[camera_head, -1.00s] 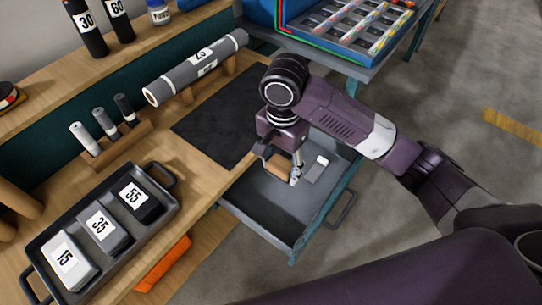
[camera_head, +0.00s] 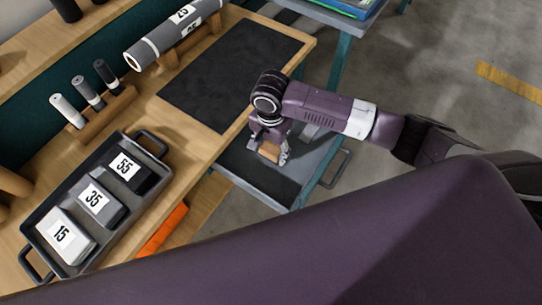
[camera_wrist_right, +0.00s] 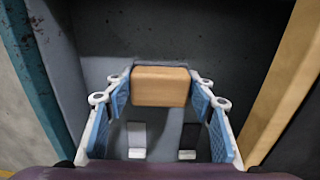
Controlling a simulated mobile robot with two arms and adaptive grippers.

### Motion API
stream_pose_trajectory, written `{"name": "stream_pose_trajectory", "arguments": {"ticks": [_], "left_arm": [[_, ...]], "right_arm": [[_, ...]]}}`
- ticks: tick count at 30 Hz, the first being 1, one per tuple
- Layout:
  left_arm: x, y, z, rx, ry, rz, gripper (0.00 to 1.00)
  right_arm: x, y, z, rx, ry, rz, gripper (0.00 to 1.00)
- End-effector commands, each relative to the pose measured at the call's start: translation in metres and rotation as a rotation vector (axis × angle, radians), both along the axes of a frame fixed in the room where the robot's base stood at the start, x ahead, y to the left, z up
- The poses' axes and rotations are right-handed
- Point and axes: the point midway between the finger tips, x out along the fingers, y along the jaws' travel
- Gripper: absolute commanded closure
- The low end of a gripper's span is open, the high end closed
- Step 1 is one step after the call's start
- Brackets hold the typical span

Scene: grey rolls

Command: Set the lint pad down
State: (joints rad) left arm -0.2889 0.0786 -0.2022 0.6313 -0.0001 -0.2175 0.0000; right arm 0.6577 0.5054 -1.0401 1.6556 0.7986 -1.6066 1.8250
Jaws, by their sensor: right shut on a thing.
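The lint pad (camera_wrist_right: 160,86) is a tan wooden block with a grey layer along its far edge. My right gripper (camera_wrist_right: 161,100) has its blue-padded fingers on both sides of the block and is shut on it. In the head view the right gripper (camera_head: 271,158) points down over the grey tray (camera_head: 238,168) beside the bench, with the wooden block (camera_head: 268,152) at its fingertips. I cannot tell whether the block touches the tray floor. My left gripper is not in view.
The bench (camera_head: 195,150) edge is close to the left of the gripper. A dark mat (camera_head: 235,75) on the bench is clear. A black tray (camera_head: 150,205) holds blocks marked 15, 35 and 55.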

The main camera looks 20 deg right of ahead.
Motion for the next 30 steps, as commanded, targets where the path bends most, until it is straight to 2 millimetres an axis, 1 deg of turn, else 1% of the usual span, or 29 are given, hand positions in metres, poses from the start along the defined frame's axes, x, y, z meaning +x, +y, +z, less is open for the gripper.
{"name": "stream_pose_trajectory", "arguments": {"ticks": [4,6,8,13,20,21,25,30], "left_arm": [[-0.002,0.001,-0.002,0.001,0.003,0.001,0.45],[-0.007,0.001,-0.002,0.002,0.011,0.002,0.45],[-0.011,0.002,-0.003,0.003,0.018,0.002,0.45],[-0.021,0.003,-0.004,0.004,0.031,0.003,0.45],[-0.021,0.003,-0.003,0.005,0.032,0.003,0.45],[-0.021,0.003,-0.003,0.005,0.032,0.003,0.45],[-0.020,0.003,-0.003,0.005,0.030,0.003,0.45],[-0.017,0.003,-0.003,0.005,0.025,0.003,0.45]], "right_arm": [[-0.001,0.000,-0.024,-0.002,0.003,0.000,0.73],[-0.001,0.000,-0.033,-0.001,0.002,0.001,0.73],[-0.001,0.000,-0.038,-0.002,0.002,0.001,0.73],[0.000,0.000,-0.040,0.001,-0.001,0.002,0.73],[-0.001,0.000,-0.043,0.000,0.001,0.000,0.73],[0.000,0.000,-0.043,0.000,0.000,0.001,0.47],[0.000,0.000,-0.043,-0.001,0.001,0.001,0.32],[0.000,0.000,-0.043,-0.001,0.001,0.001,0.32]]}}
